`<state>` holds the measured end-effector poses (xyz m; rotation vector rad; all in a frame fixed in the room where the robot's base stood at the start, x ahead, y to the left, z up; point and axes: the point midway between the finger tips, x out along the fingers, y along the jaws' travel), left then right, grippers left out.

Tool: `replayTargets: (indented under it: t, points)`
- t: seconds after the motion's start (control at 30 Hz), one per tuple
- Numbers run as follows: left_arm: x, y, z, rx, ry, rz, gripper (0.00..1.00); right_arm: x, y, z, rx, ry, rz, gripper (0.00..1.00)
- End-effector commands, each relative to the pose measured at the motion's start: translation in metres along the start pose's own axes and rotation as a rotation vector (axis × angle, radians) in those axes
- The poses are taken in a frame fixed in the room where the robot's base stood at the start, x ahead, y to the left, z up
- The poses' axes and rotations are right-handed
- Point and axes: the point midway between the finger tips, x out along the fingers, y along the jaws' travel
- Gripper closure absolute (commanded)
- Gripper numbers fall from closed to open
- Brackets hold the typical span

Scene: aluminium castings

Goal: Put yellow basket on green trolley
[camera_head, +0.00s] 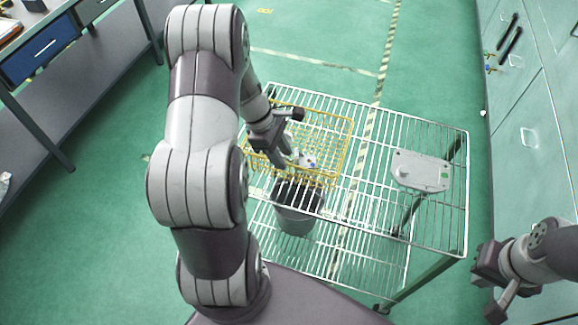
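The yellow basket (343,140) is a wire-mesh basket in the middle of the head view, at the left part of the wire-shelf trolley (440,225). It appears to sit on the top shelf; its contact with the wires is hard to see. The trolley has silver wire shelves and a grey-green leg. My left gripper (288,138) is over the left part of the basket, and its arm covers the basket's left side. Whether its fingers grip the basket is unclear. My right gripper (491,290) is at the lower right, beside the trolley, apart from the basket, and looks open and empty.
A small white object (302,159) lies in the basket. A grey casting (420,171) lies on the shelf's right part. A dark-topped grey bin (296,215) shows below the basket. A workbench (75,75) stands at left, pale green cabinets (530,110) at right.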

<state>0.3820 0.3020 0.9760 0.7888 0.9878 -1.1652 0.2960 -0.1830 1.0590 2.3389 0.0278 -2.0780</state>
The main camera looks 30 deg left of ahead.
Motion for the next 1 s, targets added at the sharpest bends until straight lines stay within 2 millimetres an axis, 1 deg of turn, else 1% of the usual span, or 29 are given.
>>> replayTargets:
  t: [0.03,0.13,0.2,0.27,0.33,0.37,0.4,0.47,0.5,0.6,0.7,0.8,1.0]
  points:
    - [-0.013,0.001,-0.001,0.0,0.002,0.005,0.64,0.002,0.0,0.0,0.0,0.0,0.0,1.0]
    - [-0.033,0.0,-0.001,0.0,0.002,0.002,0.64,0.003,0.0,0.0,0.0,0.0,0.0,1.0]
    - [-0.044,0.0,-0.001,-0.001,0.001,0.001,0.64,0.004,0.0,0.001,0.0,0.0,0.0,1.0]
    - [-0.049,-0.001,0.001,0.013,0.004,-0.003,0.64,0.004,0.0,0.001,0.0,0.0,0.0,1.0]
    - [-0.051,-0.008,0.017,0.155,0.045,-0.025,0.64,0.004,0.0,0.001,0.0,0.0,0.0,1.0]
    - [-0.05,-0.015,0.028,0.275,0.076,-0.045,0.64,0.004,0.0,0.001,0.0,0.0,0.0,1.0]
    - [-0.048,-0.027,0.046,0.482,0.127,-0.076,0.64,0.004,0.0,0.0,0.0,0.0,0.0,1.0]
    - [-0.045,-0.048,0.072,0.838,0.204,-0.126,0.64,0.004,0.0,0.0,0.0,0.0,0.0,1.0]
    - [-0.044,-0.062,0.086,1.066,0.246,-0.156,0.64,0.004,0.0,0.0,0.0,0.0,0.0,1.0]
    - [-0.041,-0.092,0.11,1.538,0.318,-0.215,0.64,0.004,0.0,0.001,0.0,0.0,0.0,1.0]
    - [-0.039,-0.108,0.119,1.786,0.348,-0.243,0.64,0.004,0.0,0.001,0.0,0.0,0.0,1.0]
    - [-0.038,-0.111,0.12,1.838,0.352,-0.252,0.64,0.004,0.0,0.001,0.0,0.0,0.0,1.0]
    - [-0.038,-0.111,0.12,1.829,0.35,-0.252,0.64,0.004,0.0,0.0,0.0,0.0,0.0,1.0]
